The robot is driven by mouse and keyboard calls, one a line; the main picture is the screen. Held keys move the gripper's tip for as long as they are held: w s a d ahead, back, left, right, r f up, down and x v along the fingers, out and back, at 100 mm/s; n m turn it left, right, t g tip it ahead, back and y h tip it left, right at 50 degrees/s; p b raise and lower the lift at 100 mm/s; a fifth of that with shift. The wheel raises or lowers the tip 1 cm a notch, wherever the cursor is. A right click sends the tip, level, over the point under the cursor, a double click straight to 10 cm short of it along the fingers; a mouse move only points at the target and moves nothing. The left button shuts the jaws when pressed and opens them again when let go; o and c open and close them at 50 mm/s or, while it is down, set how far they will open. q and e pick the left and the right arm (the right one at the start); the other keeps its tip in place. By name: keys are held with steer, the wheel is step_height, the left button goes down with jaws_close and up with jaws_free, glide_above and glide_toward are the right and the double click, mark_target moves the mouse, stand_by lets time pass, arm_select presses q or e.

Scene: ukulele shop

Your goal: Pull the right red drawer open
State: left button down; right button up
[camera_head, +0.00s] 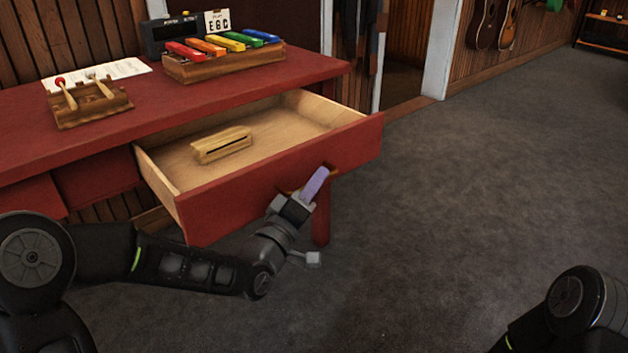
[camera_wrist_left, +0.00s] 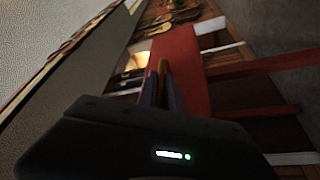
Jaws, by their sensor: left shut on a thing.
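The right red drawer (camera_head: 285,175) is pulled out from the red table (camera_head: 215,75), and its pale wooden inside shows. A wooden block with a dark slot (camera_head: 221,145) lies in it. My left gripper (camera_head: 312,187) is at the drawer's front panel, shut on the drawer's handle (camera_head: 332,172), which is mostly hidden by the fingers. In the left wrist view the gripper's fingers (camera_wrist_left: 162,85) reach to the red drawer front (camera_wrist_left: 182,75). The right gripper is out of view; only part of my right arm shows at the lower right.
On the tabletop stand a wooden box with coloured bars (camera_head: 222,62), a dark display box (camera_head: 178,33), a small sign (camera_head: 218,22), a paper (camera_head: 97,74) and a wooden stand with mallets (camera_head: 88,100). Open grey floor (camera_head: 480,180) lies to the right. Ukuleles (camera_head: 487,22) hang on the far wall.

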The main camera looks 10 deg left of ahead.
arm_select(q)
steer(key=c, duration=1.5)
jaws_free()
steer(key=p+v, duration=0.1)
steer(key=v, duration=0.6)
steer(key=shift+s+a+f+p, duration=0.1)
steer(key=shift+s+a+p, duration=0.1)
steer(key=shift+s+p, duration=0.15)
